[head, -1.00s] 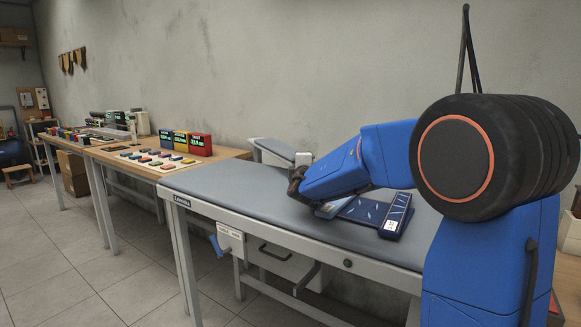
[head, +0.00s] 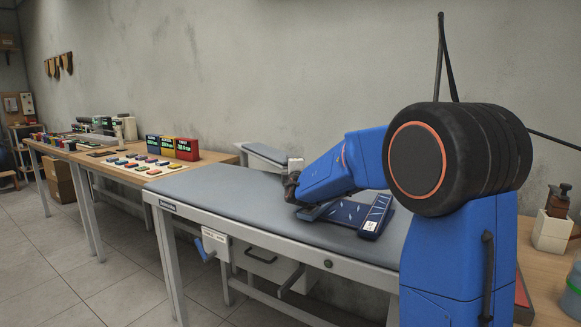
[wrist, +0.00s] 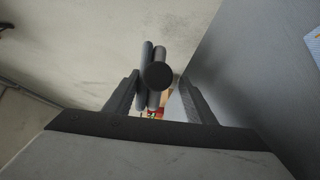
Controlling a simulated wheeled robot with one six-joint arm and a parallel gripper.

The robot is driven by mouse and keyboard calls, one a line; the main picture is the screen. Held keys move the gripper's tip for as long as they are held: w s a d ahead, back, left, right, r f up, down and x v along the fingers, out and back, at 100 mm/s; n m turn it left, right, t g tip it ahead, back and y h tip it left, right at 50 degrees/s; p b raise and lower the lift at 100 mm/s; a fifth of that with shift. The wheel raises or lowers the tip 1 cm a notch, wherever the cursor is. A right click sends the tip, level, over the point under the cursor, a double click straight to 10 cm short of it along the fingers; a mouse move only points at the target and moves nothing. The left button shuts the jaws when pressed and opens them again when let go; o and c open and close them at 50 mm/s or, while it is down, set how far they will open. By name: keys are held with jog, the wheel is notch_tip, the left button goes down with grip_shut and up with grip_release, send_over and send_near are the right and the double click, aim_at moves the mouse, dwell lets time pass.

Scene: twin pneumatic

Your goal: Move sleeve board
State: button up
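A narrow grey padded board (head: 266,153), which looks like the sleeve board, stands at the far end of the grey padded table (head: 215,192). My gripper (head: 291,186) is over the table's back part, in front of and right of this board; its fingers are mostly hidden by my blue arm. In the wrist view my gripper (wrist: 159,82) has its two fingers apart. Dark round bars (wrist: 158,75), one with a black end cap, show between the fingers, with slim gaps at both sides. I cannot tell whether these bars belong to the sleeve board.
A wooden bench (head: 225,160) beyond carries coloured display boxes (head: 172,147) and several small blocks. A lever (head: 205,249) sticks out at the table's front. The wall is close behind.

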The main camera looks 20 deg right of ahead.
jog(key=shift+r, duration=0.35)
dwell(0.3)
